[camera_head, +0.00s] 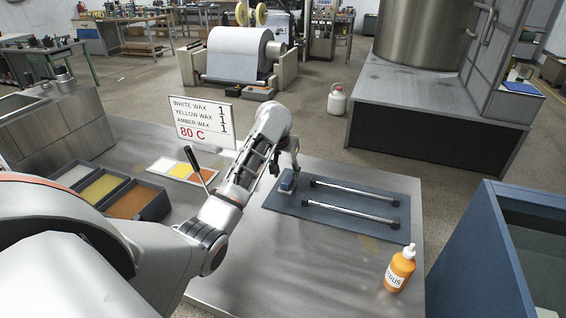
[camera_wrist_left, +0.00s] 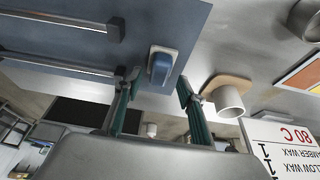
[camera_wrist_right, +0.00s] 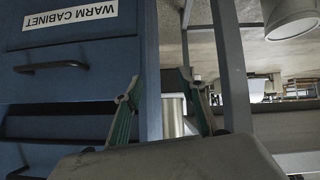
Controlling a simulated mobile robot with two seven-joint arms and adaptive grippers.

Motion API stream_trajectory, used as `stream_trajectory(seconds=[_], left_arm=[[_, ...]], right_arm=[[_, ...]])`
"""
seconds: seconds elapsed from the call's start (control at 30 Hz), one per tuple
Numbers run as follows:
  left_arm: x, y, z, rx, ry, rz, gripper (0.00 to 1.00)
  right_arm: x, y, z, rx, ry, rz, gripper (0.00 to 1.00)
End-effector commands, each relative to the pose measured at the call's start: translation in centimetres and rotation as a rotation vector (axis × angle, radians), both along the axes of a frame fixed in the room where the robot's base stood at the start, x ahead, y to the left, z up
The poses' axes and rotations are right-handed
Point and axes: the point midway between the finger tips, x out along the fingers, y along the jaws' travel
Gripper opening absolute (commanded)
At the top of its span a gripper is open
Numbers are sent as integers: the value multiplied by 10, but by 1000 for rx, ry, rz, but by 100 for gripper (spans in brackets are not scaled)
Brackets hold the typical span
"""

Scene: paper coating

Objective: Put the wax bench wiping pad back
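The wiping pad (camera_head: 288,183), a small block with a blue top and pale base, sits on the far left part of the dark blue mat (camera_head: 335,232). My left gripper (camera_head: 287,170) is over the pad, pointing down. In the left wrist view the pad (camera_wrist_left: 161,66) shows just ahead of the two fingertips (camera_wrist_left: 158,79), which are spread apart with nothing held; I cannot tell whether they touch it. My right gripper (camera_wrist_right: 160,77) is open and empty in front of the blue warm cabinet (camera_wrist_right: 75,50). It is outside the head view.
Two dark-ended rods (camera_head: 350,209) lie on the mat. An orange bottle (camera_head: 399,270) stands at the table's right front. At left are a wax tray (camera_head: 152,202), a color card (camera_head: 183,172) and a sign (camera_head: 202,122) reading 80 C. A blue bin-like cabinet (camera_head: 500,250) stands right of the table.

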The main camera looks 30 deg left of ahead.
Motion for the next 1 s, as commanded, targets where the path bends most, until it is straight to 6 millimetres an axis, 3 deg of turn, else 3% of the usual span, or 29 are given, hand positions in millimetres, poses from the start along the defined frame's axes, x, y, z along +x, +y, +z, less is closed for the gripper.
stream_trajectory(seconds=[0.2, 0.4, 0.6, 1.0], left_arm=[[-14, -5, 40, -3, -5, -1, 40], [-23, -7, 65, -3, -4, -1, 40], [-28, -7, 74, 0, -1, 1, 40], [-28, -6, 75, 1, 0, 1, 40]], right_arm=[[0, 1, 0, 4, 0, -4, 40], [0, 1, 0, 4, 0, -4, 40], [0, 0, 0, 1, -1, -2, 40], [0, -3, 0, -7, 0, 5, 40]])
